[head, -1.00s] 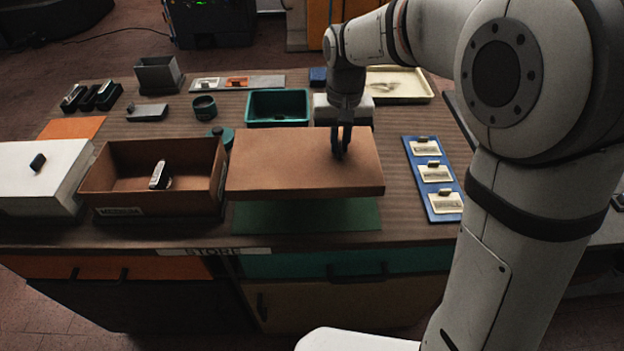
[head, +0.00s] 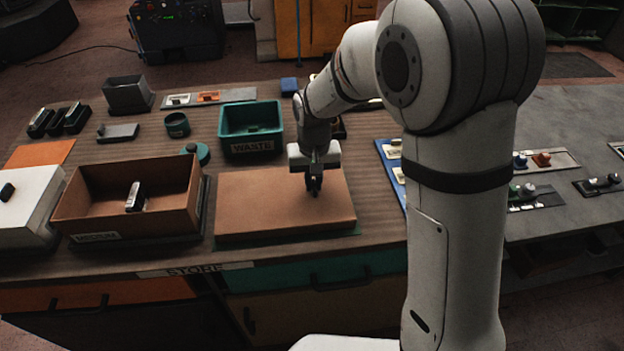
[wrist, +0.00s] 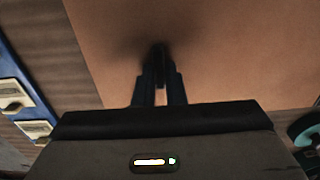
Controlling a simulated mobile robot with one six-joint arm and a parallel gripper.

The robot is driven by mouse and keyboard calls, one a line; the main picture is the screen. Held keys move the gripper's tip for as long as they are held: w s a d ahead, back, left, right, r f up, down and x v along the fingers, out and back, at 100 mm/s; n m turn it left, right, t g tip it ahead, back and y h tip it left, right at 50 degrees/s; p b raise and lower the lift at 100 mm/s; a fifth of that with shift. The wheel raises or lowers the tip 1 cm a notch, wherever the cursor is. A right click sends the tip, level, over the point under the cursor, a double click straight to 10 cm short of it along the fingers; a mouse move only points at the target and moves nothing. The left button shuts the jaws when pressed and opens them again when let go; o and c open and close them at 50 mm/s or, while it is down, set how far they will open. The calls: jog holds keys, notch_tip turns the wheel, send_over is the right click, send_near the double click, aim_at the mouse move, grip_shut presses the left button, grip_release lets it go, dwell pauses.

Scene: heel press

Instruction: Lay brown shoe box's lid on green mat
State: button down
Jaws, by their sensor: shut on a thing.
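The brown lid (head: 270,205) lies flat over the green mat (head: 345,232) in the head view. Only a thin strip of the mat shows along the lid's front and right edges. My gripper (head: 314,190) points down at the lid's upper middle, shut on a small dark knob there. In the wrist view the fingertips (wrist: 160,75) close together against the lid (wrist: 220,40). The open brown shoe box (head: 90,212) stands just left of the lid, with a small dark and pale object (head: 135,197) inside.
A white box (head: 25,205) stands at the far left. A teal waste bin (head: 252,143) and a round teal lid (head: 197,152) are behind the brown lid. A blue board with labels (head: 388,165) is to its right, partly behind my arm.

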jog(key=c, duration=1.5)
grip_release()
jog(key=shift+f, duration=0.15)
notch_tip(320, 180, up, 12)
jog(key=s+d+m+t, duration=0.2)
jog(key=s+d+t, duration=0.1)
jog(key=s+d, duration=1.5)
jog(key=shift+s+d+r+m, duration=0.15)
jog(key=shift+d+r+m, duration=0.25)
jog(key=shift+d, duration=0.7)
jog(key=shift+r, duration=0.1)
